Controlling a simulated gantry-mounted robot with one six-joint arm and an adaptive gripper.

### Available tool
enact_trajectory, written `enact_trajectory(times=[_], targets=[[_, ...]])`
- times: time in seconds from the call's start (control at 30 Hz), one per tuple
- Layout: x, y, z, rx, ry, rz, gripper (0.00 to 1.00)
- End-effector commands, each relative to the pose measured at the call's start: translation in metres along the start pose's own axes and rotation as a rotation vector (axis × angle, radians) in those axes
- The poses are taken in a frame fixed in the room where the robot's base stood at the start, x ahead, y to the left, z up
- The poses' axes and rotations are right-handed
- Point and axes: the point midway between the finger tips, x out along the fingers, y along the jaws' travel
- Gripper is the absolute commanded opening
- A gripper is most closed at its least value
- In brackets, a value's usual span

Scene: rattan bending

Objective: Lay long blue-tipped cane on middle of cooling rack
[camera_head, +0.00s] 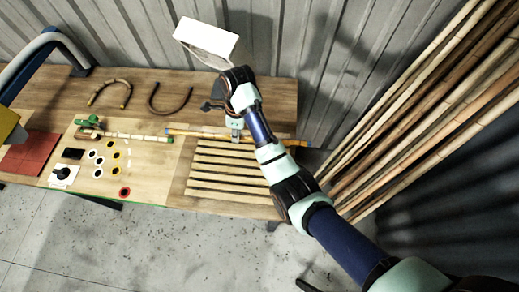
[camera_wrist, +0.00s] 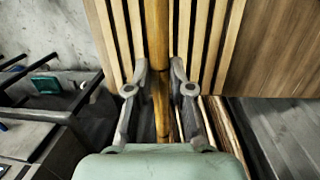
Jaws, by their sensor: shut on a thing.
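The long cane (camera_head: 200,132) runs left to right along the far edge of the cooling rack (camera_head: 215,178) in the head view. My gripper (camera_head: 236,137) is shut on it near its middle, above the rack's back end. In the wrist view the cane (camera_wrist: 157,35) runs lengthwise between the two fingertips (camera_wrist: 160,70), with pale rack slats (camera_wrist: 198,40) on both sides. I cannot tell whether the cane touches the rack.
Two bent canes (camera_head: 170,108) lie at the back. Tall canes (camera_head: 430,120) lean at the right. A red mat (camera_head: 32,152) lies far left.

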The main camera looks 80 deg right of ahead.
Motion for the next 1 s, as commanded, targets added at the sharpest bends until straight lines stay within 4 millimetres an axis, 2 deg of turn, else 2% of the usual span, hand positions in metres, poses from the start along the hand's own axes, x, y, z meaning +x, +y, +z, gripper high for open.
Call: enact_trajectory(times=[0.1, 0.17, 0.4, 0.7, 0.93, 1.0], targets=[[0.002, 0.0, 0.0, 0.005, 0.0, 0.0, 0.0], [0.011, -0.001, -0.001, 0.004, 0.0, 0.0, 0.0], [0.078, -0.007, -0.008, 0.003, 0.001, 0.001, 0.0], [0.147, -0.012, -0.015, 0.003, 0.003, 0.002, 0.0], [0.159, -0.014, -0.016, 0.002, 0.001, 0.001, 0.0], [0.17, -0.015, -0.017, 0.002, 0.002, 0.001, 0.0]])
